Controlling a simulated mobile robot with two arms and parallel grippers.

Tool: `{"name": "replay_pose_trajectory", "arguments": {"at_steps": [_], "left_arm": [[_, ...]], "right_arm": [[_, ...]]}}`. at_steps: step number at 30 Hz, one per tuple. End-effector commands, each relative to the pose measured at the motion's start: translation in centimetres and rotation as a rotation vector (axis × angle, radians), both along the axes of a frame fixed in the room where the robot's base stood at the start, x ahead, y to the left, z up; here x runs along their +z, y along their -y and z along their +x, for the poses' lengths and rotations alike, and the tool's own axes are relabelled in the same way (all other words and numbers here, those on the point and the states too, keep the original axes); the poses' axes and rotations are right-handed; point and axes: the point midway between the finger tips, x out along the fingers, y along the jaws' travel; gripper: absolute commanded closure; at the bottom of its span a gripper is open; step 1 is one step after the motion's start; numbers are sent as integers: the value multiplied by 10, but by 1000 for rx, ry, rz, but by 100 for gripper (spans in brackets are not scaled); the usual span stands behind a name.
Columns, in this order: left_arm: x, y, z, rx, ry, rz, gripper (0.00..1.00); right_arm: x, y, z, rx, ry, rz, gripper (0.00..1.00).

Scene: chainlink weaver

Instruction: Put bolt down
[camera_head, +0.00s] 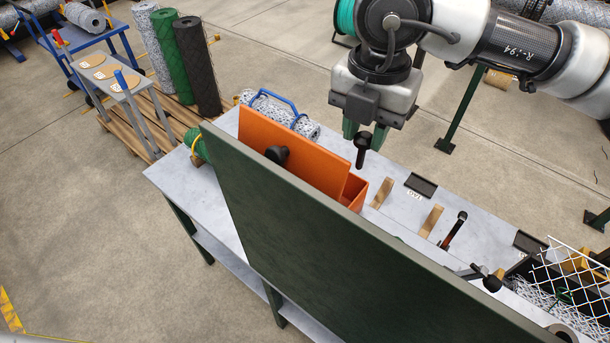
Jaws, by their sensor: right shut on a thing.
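My right gripper (364,128) hangs over the grey workbench at the upper middle, with its arm coming in from the upper right. Its green fingers are shut on a black bolt (361,154). The bolt hangs roughly upright, its wider dark end up, above the bench just behind the orange box. Whether its lower end touches anything is hard to tell. My left gripper is not in view.
A tall dark green panel (330,245) hides much of the bench (400,215). An orange box (310,155) with a black knob stands behind it. Wooden blocks (431,221), a small labelled black tray (421,186) and a dark tool (455,228) lie right. White mesh (575,275) stands far right.

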Motion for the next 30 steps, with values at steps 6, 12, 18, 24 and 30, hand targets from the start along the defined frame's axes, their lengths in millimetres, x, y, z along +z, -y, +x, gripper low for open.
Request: {"name": "replay_pose_trajectory", "arguments": {"at_steps": [6, 12, 18, 24, 30], "left_arm": [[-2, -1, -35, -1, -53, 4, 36], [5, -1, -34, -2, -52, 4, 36], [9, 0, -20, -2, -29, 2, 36], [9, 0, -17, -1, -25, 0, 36], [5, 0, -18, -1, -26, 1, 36]], "right_arm": [[-25, -13, 6, 5, -4, 2, 95], [-51, -48, 33, 4, -5, 2, 95], [-76, -80, 58, 4, -2, 1, 95], [-87, -93, 68, 4, -1, 3, 95], [-108, -93, 68, 4, -3, 1, 95]]}}
